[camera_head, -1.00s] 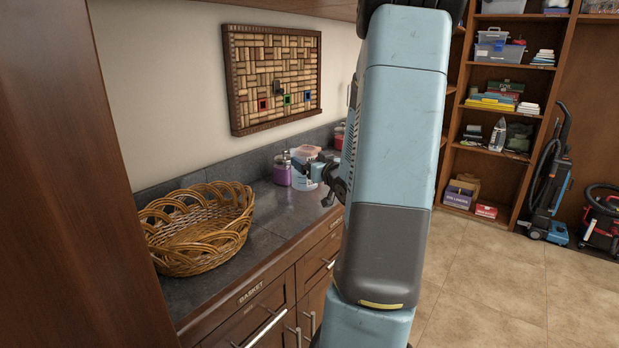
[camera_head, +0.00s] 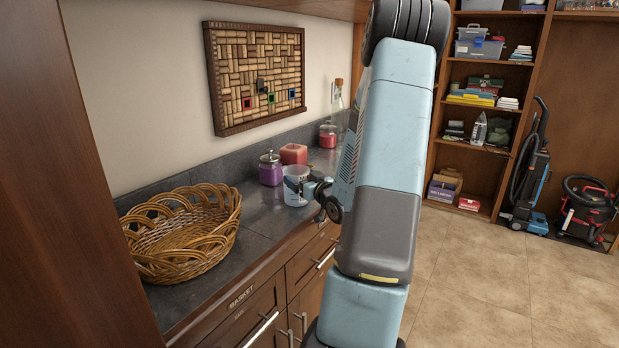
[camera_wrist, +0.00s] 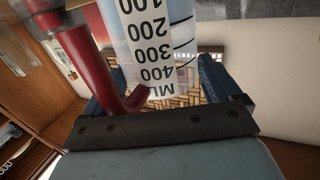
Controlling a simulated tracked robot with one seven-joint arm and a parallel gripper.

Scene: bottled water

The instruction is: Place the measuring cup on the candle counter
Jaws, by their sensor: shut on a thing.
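The measuring cup (camera_head: 296,186) is a clear cup in the head view, at or just above the dark counter (camera_head: 262,217) near the candles. The wrist view shows its white scale (camera_wrist: 152,45) with black numbers and its red handle (camera_wrist: 95,60) close up. My gripper (camera_head: 308,187) is shut on the cup from the right side; my arm hides part of it. A purple candle jar (camera_head: 271,170) stands just left of the cup. A red candle (camera_head: 293,154) stands behind it. I cannot tell whether the cup's base touches the counter.
A wicker basket (camera_head: 180,265) sits at the counter's near left end. A red candle jar (camera_head: 328,136) and a bottle (camera_head: 338,105) stand farther back. A cork board (camera_head: 256,75) hangs on the wall. Shelves and a vacuum cleaner (camera_head: 530,175) are at the right; the floor between is clear.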

